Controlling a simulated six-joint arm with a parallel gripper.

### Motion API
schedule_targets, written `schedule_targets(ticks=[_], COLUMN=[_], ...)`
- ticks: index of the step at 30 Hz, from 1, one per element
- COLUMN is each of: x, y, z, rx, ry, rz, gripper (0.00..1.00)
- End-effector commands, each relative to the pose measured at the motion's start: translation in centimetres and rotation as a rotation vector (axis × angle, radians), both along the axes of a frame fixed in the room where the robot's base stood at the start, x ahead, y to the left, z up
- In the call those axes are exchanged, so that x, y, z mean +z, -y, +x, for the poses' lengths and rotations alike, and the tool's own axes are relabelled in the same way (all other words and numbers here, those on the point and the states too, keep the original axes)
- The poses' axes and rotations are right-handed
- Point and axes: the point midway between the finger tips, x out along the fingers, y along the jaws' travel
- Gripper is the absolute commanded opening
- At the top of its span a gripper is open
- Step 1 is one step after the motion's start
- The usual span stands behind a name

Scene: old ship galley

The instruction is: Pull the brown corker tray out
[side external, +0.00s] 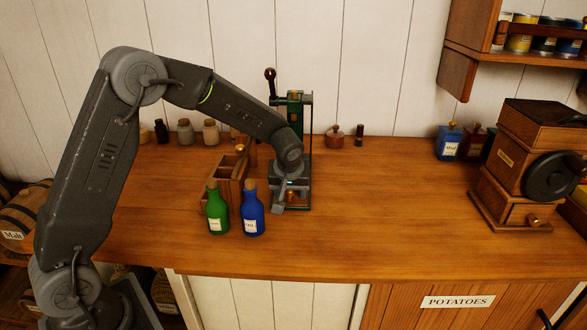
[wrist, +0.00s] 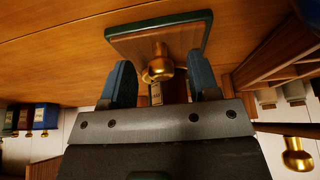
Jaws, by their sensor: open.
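The corker (side external: 296,110) is a green upright frame with a dark-knobbed lever, standing on the counter. In the wrist view its wooden, green-edged base (wrist: 150,36) shows, with the picture upside down. The brown tray (wrist: 181,88) carries a small label and a round brass knob (wrist: 160,68). My gripper (side external: 288,203) is in front of the corker, low over the counter. In the wrist view my gripper (wrist: 164,82) is open, one finger on each side of the knob, with gaps visible. Most of the tray is hidden behind the gripper and knob.
A green bottle (side external: 217,210) and a blue bottle (side external: 252,212) stand close left of my gripper. A wooden crate (side external: 214,183) stands behind them. Jars line the wall.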

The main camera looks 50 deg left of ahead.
Motion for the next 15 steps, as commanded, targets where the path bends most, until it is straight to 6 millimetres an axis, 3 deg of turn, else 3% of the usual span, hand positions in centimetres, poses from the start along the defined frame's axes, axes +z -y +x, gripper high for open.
schedule_targets(ticks=[7, 15], x=[0.3, 2.8], y=[-0.1, -0.1], z=[0.1, 0.1], rx=[0.001, 0.001], ry=[0.002, 0.003], rz=[0.000, 0.001], gripper=[0.55, 0.55])
